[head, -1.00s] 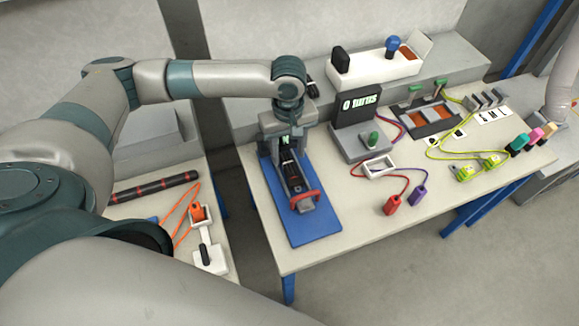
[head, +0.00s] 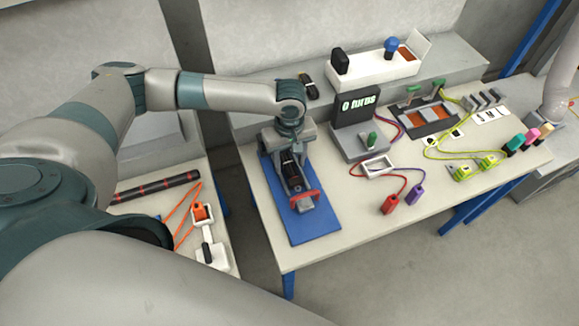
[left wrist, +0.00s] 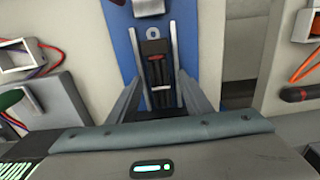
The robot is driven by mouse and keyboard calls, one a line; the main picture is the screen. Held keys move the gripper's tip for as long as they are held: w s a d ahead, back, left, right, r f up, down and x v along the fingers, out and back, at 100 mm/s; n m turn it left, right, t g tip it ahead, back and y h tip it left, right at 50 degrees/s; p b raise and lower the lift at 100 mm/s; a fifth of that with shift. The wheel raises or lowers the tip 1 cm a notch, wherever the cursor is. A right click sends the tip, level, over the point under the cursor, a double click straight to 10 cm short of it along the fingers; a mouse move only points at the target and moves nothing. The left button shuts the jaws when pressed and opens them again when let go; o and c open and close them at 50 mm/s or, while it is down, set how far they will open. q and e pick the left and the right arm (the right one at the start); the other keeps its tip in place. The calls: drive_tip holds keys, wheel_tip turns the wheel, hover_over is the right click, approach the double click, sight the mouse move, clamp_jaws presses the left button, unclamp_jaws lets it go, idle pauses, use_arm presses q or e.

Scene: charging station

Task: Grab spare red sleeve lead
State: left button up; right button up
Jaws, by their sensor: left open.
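A dark bundled lead (left wrist: 158,68) with a dull red end and a pale band lies lengthwise in a narrow grey holder (left wrist: 174,40) on a blue board. In the head view the lead (head: 291,165) shows just in front of my left gripper (head: 289,148), with a red handle (head: 306,195) at the holder's near end. In the left wrist view my left gripper (left wrist: 160,98) is open, with one finger on each side of the holder and nothing gripped. I cannot tell whether the fingers touch it. My right gripper is out of view.
A red plug (head: 387,203) and a purple plug (head: 416,191) lie right of the blue board (head: 313,232). A counter display (head: 356,103) stands behind. Another dark bundle (head: 309,87) lies on the back ledge. Orange cable (head: 183,222) is on the left table.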

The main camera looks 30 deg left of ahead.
sight(290, 165)
use_arm(q)
drive_tip(key=c, duration=1.1)
drive_tip(key=shift+c, duration=0.2)
drive_tip(key=shift+r, duration=0.1)
drive_tip(key=shift+r+b, duration=0.3)
drive_tip(key=shift+r, duration=0.25)
wheel_tip(290, 165, up, 2)
drive_tip(key=shift+r+b, duration=0.1)
drive_tip(key=shift+b, duration=0.35)
drive_tip(key=w+d+r+b, duration=0.3)
drive_tip(key=w+d+r, duration=0.2)
drive_tip(key=d, duration=0.5)
wheel_tip(290, 165, up, 2)
drive_tip(key=shift+w+d+r, duration=0.2)
drive_tip(key=shift+r, duration=0.05)
